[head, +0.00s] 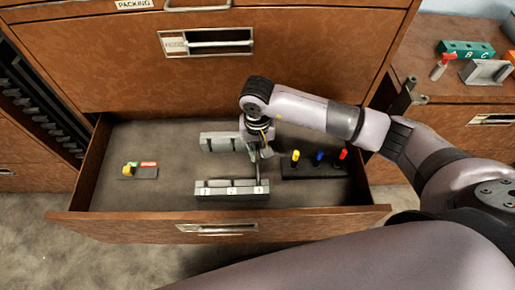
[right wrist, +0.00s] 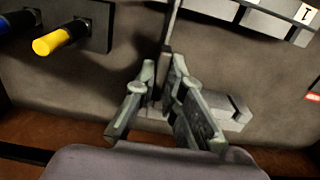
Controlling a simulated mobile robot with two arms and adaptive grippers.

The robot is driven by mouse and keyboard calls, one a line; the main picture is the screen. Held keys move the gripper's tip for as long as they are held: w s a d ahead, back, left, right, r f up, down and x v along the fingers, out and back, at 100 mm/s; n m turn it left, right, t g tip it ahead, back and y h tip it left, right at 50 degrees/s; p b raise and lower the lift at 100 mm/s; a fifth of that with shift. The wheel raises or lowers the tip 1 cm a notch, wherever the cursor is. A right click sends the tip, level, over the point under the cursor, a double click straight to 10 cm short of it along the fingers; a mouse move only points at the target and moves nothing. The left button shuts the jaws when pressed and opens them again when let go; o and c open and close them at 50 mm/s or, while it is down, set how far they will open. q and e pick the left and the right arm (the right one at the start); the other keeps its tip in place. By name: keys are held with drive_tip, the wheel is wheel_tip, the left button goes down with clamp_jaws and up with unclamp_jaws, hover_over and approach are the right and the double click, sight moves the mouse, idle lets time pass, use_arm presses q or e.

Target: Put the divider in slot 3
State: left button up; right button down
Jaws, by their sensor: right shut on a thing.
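The divider (head: 257,173) is a thin grey plate, seen nearly edge-on. My right gripper (head: 257,150) is shut on it, inside the open drawer. In the right wrist view, the divider (right wrist: 172,25) runs up from between the fingertips (right wrist: 158,85). The front slotted rail (head: 231,188) is light grey with white number labels; the divider's near end is by its right label, the likely slot 3. The rear rail (head: 216,142) is partly hidden by the gripper, and shows behind the fingers in the wrist view (right wrist: 235,112). I cannot tell whether the divider is seated. My left gripper is not in view.
A dark block with yellow, blue and red pegs (head: 316,170) stands close to the right of the rails. A small dark block with yellow and red parts (head: 139,171) lies at the drawer's left. The drawer's front wall (head: 130,228) is near; its left floor is mostly free.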

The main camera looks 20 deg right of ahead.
drive_tip(key=c, duration=1.6)
unclamp_jaws()
drive_tip(key=shift+o, duration=0.4)
drive_tip(key=shift+o, duration=1.2)
drive_tip(key=shift+r, duration=0.1)
